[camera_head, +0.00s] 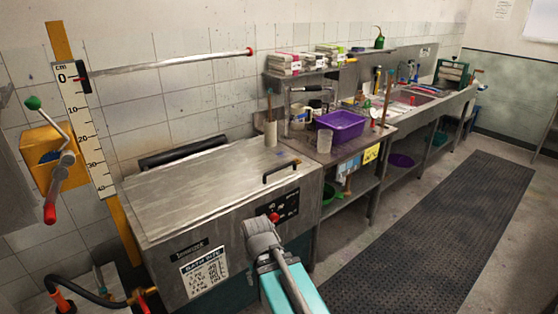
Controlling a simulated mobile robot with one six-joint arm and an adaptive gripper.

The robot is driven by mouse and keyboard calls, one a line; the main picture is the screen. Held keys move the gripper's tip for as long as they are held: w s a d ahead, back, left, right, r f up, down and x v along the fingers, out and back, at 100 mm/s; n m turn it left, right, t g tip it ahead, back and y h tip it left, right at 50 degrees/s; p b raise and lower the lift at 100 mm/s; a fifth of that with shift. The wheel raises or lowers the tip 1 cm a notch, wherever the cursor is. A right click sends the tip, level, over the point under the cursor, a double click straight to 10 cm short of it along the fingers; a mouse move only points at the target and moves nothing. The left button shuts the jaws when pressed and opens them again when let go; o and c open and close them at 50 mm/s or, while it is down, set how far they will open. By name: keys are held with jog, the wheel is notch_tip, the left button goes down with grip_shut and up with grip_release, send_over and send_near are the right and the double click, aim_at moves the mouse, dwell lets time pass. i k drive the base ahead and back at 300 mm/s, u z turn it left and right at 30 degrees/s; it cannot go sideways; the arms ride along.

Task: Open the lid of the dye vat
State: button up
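The dye vat (235,235) is a large steel box at the left centre, with a printed label plate and a small dark panel on its front. Its flat steel lid (205,187) lies down over the top and looks closed. A dark bar handle (282,171) stands at the lid's front right edge. A grey and turquoise part of my arm rises from the bottom in front of the vat and hides part of its front. I cannot make out my gripper's fingers, and nothing visible touches the lid handle.
A bench with a purple basin (340,125), cups and a sink runs to the right. A dark rubber mat (430,230) covers clear floor. Pipes lie at the lower left.

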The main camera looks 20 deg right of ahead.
aim_at(173, 189)
jog(key=z, duration=0.05)
jog(key=i, duration=0.85)
jog(key=z, duration=0.05)
